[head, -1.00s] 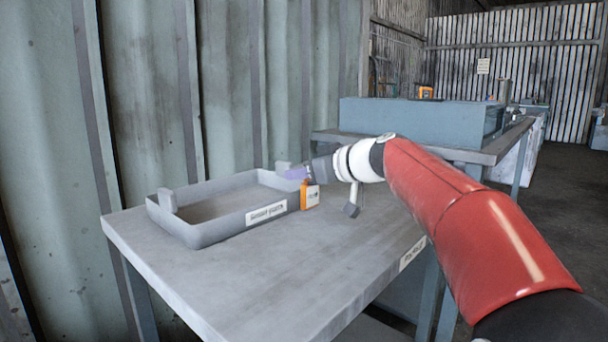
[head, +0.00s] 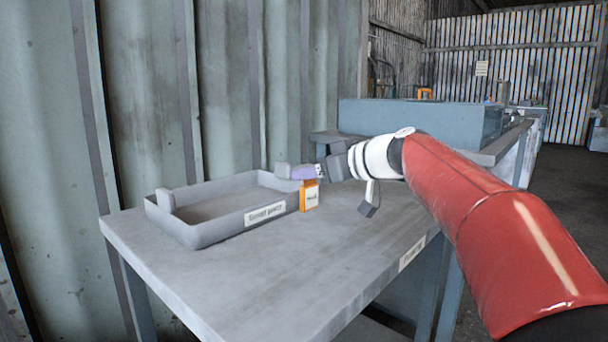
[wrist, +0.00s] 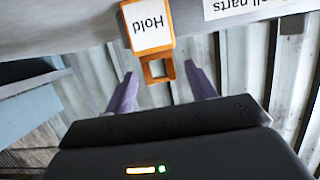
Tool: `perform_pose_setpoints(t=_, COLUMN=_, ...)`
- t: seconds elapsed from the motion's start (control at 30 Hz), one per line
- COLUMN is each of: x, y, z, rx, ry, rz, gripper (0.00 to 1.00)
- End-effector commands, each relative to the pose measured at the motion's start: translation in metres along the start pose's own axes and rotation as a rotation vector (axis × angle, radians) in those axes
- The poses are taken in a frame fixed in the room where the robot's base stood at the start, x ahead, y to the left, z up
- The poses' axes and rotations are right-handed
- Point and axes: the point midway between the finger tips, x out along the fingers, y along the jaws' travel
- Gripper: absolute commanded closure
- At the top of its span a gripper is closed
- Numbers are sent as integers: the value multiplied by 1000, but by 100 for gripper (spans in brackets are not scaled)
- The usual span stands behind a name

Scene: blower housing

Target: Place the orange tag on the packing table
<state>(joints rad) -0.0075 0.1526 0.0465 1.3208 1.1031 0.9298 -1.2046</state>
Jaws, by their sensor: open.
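The orange tag (head: 309,197) with a white label stands upright at the front right corner of the grey tray, on the grey table (head: 290,270). I cannot tell whether it touches the tray. In the wrist view the tag (wrist: 148,30) reads "Hold", and its open orange loop points toward my gripper. In the wrist view my gripper (wrist: 160,74) has one finger on each side of the loop, with gaps and nothing held.
The grey tray (head: 215,232) has a white label ending in "parts" in the wrist view. A blue-grey bin (head: 410,117) sits on another table behind, with another orange object (head: 424,93) beyond its rim. The near table's front is clear. A corrugated wall stands behind.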

Motion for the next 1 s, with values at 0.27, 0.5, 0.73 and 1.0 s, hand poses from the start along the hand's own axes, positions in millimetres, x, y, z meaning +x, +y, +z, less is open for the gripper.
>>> perform_pose_setpoints(t=0.27, x=-60, y=0, z=0, rx=0, ry=2, rz=4, gripper=45)
perform_pose_setpoints(t=0.5, x=-83, y=0, z=0, rx=1, ry=1, rz=1, gripper=45)
perform_pose_setpoints(t=0.73, x=-85, y=0, z=0, rx=1, ry=0, rz=-1, gripper=45)
perform_pose_setpoints(t=1.0, x=-85, y=0, z=0, rx=1, ry=1, rz=0, gripper=45)
